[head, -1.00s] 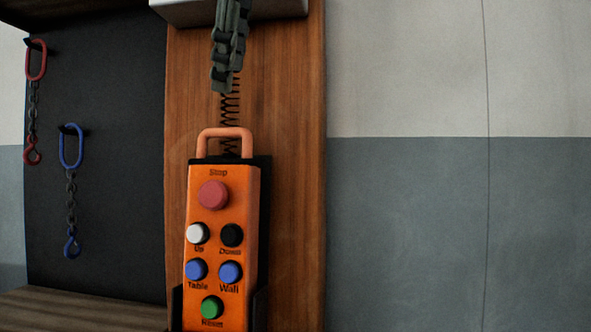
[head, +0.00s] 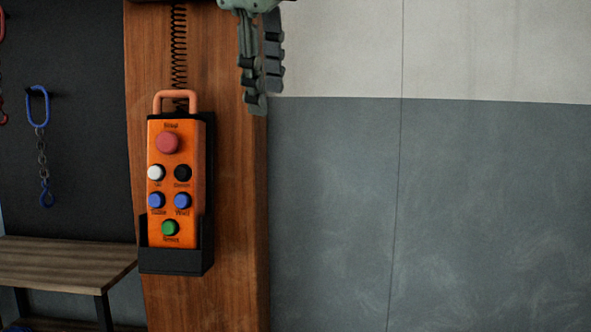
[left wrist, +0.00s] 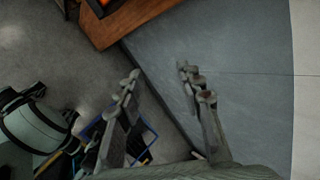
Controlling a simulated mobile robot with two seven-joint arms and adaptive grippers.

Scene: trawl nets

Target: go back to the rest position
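My left gripper (head: 262,92) hangs down from the top of the head view, in front of the right edge of the wooden post. In the left wrist view its two fingers (left wrist: 157,76) stand apart with nothing between them. The orange control pendant (head: 176,185) sits upright in its black holder (head: 176,262) on the post, to the lower left of the gripper and apart from it. My right gripper is in neither view.
The wooden post (head: 232,220) stands against a grey and white wall (head: 480,200). A blue chain sling (head: 39,105) hangs on a dark panel at left, above a wooden bench (head: 65,262). A blue-edged crate (left wrist: 150,133) lies low in the left wrist view. The wall at right is clear.

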